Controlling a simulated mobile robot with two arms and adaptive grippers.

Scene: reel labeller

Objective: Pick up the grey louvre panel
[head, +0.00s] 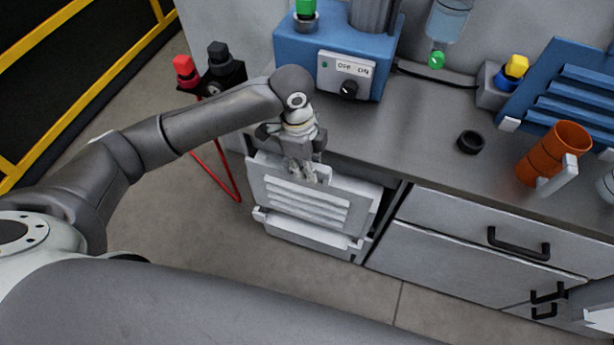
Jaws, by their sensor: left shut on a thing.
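The grey louvre panel (262,190) is a pale plate with several horizontal slats. It stands nearly upright at the front of the bench, left of the drawers. My left gripper (311,178) reaches down from above and is shut on the panel near its upper middle. The fingers hide part of the top edge and slats. A pale ledge (305,232) runs along the panel's lower edge; I cannot tell whether the panel rests on it. My right gripper is not clearly in view.
On the bench stand a blue machine (300,48) with a switch box, a black ring (470,142), an orange cup (552,153) and a blue louvre panel (570,85). Drawers (445,255) with black handles lie right. A red-and-black stand (212,75) is left.

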